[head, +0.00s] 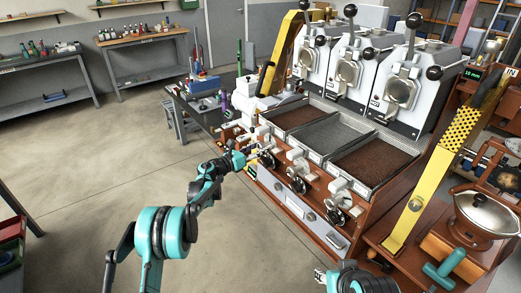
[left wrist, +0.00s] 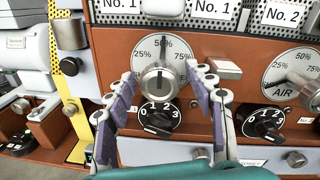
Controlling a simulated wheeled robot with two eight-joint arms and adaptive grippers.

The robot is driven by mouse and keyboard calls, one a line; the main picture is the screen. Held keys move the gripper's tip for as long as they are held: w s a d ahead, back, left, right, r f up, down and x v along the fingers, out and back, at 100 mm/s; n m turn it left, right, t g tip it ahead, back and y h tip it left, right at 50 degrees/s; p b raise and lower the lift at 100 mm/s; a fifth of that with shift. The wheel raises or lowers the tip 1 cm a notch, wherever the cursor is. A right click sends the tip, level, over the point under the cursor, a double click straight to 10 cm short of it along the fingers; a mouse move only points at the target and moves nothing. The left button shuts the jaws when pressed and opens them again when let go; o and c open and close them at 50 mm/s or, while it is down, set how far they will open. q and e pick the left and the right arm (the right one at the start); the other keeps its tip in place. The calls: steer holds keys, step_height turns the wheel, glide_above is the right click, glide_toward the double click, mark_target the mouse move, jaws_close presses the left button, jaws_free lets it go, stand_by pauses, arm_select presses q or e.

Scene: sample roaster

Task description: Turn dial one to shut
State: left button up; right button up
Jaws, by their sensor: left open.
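In the left wrist view, a white dial (left wrist: 146,58) under the No. 1 labels is marked 25%, 50% and 75%. Its black pointer stands nearly upright at 50%, and a silver knob (left wrist: 159,84) sits at its middle. Below it is a black knob (left wrist: 157,119) numbered 0 to 3; its exact setting is unclear. My left gripper (left wrist: 163,82) is open, its fingers either side of the silver knob with gaps visible. In the head view my left gripper (head: 240,156) is at the machine's left front. Part of my right arm (head: 365,281) shows at the bottom edge; its grip is unclear.
A second dial (left wrist: 292,72) marked AIR, with a black knob (left wrist: 264,124), lies to the right. A yellow strip (left wrist: 72,85) stands to the left. Trays of beans (head: 369,163) lie above the panel; open floor (head: 110,165) lies left.

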arm_select(q)
steer(key=c, duration=1.2)
